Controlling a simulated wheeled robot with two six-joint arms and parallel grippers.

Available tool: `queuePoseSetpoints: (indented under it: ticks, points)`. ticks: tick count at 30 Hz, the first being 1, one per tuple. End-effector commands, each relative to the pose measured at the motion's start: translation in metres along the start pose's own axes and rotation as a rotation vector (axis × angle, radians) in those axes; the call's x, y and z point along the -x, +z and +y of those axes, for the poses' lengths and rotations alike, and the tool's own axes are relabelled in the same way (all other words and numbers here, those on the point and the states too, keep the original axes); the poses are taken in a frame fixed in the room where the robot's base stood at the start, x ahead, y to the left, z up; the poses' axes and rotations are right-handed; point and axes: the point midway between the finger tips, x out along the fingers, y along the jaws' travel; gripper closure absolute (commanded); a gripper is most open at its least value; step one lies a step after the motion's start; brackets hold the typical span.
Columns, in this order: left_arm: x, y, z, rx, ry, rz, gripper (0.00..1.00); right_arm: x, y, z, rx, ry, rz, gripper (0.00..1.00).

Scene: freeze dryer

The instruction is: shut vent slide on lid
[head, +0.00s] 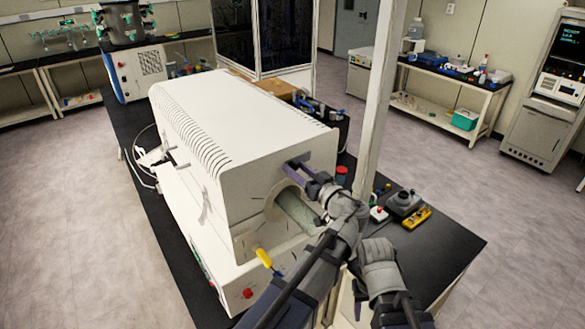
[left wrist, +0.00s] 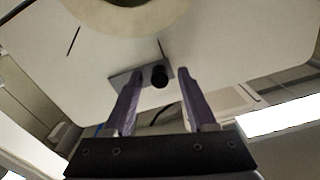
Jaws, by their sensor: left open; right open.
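The vent slide shows in the left wrist view as a grey plate (left wrist: 123,79) with a black knob (left wrist: 160,76) on the pale lid (left wrist: 215,40), close to a round opening. My left gripper (left wrist: 161,80) is open, with its two purple fingers on either side of the knob and nothing clamped. In the head view my left gripper (head: 298,168) is at the upper part of the white machine's front face, and the slide is mostly hidden by it. My right gripper (head: 362,287) is low at the right, apart from the machine; its fingers are hard to make out.
The white machine (head: 235,115) stands on a black bench (head: 445,245). Its front has a round port with a glass tube (head: 297,210), a yellow handle (head: 263,257) and a red knob (head: 248,293). A pale post (head: 378,100) rises right of my left arm. Small control boxes (head: 405,203) sit at right.

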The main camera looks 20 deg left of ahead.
Motion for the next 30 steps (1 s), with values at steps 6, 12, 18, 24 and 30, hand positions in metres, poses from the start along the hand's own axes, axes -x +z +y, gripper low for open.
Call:
queuePoseSetpoints:
  ticks: [6,12,18,24,30]
  points:
    - [0.0002,0.0,-0.0001,0.0,0.0,0.0,0.56,0.0,0.0002,0.0001,0.0,0.0,0.0,0.5]
    - [0.0001,0.0,-0.0002,0.0,0.0,0.0,0.78,0.0,0.0002,0.0001,0.0,0.0,0.0,0.5]
    - [0.0003,0.0,-0.0002,0.0,0.0,0.0,1.0,0.0,0.0002,0.0001,0.0,0.0,0.0,0.5]
    - [0.0005,-0.0001,-0.0001,0.0,0.001,0.001,1.0,0.0,0.0002,0.0001,0.0,0.0,0.0,0.5]
    - [0.0006,-0.0002,-0.0001,0.0,0.001,0.001,1.0,0.0,0.0002,0.0001,0.0,0.0,0.0,0.5]
